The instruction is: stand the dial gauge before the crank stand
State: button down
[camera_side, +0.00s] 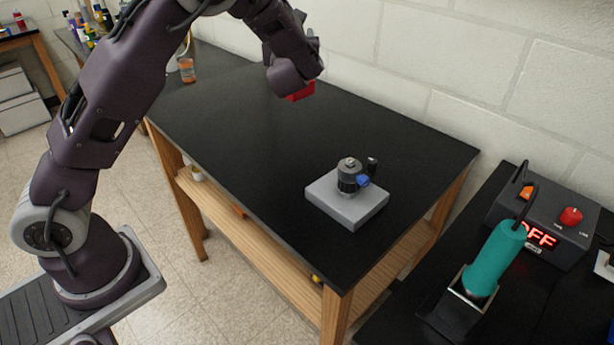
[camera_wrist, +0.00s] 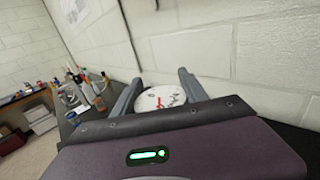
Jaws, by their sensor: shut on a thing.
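The dial gauge shows its round white face (camera_wrist: 160,98) with red marks in the wrist view, between the two grey fingers of my gripper (camera_wrist: 160,80). My gripper is shut on it. In the side view a red part, seemingly the gauge (camera_side: 301,92), shows below my wrist, held above the far part of the black bench; my wrist hides most of it and the fingers. The crank stand (camera_side: 347,205) is a light grey block with a dark grey cylinder, a blue piece and a black upright handle. It sits near the bench's right end, well apart from my gripper.
The black bench top (camera_side: 240,140) is clear between my gripper and the crank stand. A white block wall (camera_side: 400,50) runs along its back. An orange-brown jar (camera_side: 187,70) stands at the far end. A teal-handled tool (camera_side: 496,257) and a control box (camera_side: 545,225) stand at right.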

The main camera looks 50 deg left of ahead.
jog(key=w+d+v, duration=0.2)
jog(key=v, duration=2.6)
notch_tip(320, 180, down, 15)
jog(key=shift+d, duration=0.25)
jog(key=shift+w, duration=0.1)
jog(key=c, duration=0.6)
grip_release()
